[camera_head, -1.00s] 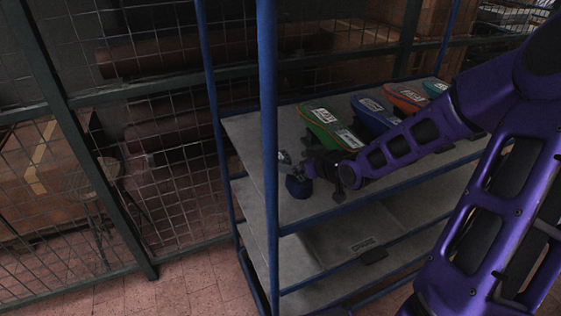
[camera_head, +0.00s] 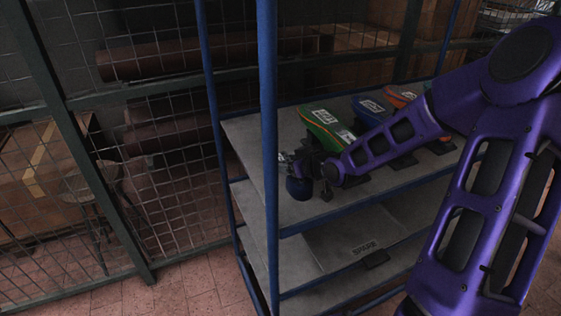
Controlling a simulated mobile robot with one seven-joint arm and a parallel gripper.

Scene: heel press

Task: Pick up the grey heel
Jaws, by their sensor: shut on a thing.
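My gripper (camera_head: 292,166) is at the left end of the rack's top shelf, reaching in from the right. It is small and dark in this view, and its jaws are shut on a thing. A small light grey piece (camera_head: 284,157) shows at the fingertips and looks like the grey heel. Most of it is hidden by the dark fingers and wrist. A rounded dark blue piece (camera_head: 299,189) shows just below and in front of the gripper. I cannot tell whether the grey piece touches the shelf.
The top shelf (camera_head: 243,131) belongs to a blue-framed rack with a front post (camera_head: 267,110) left of my gripper. Green (camera_head: 326,128), blue (camera_head: 371,108) and orange (camera_head: 400,94) labelled holders stand behind my arm. Wire mesh fencing stands left.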

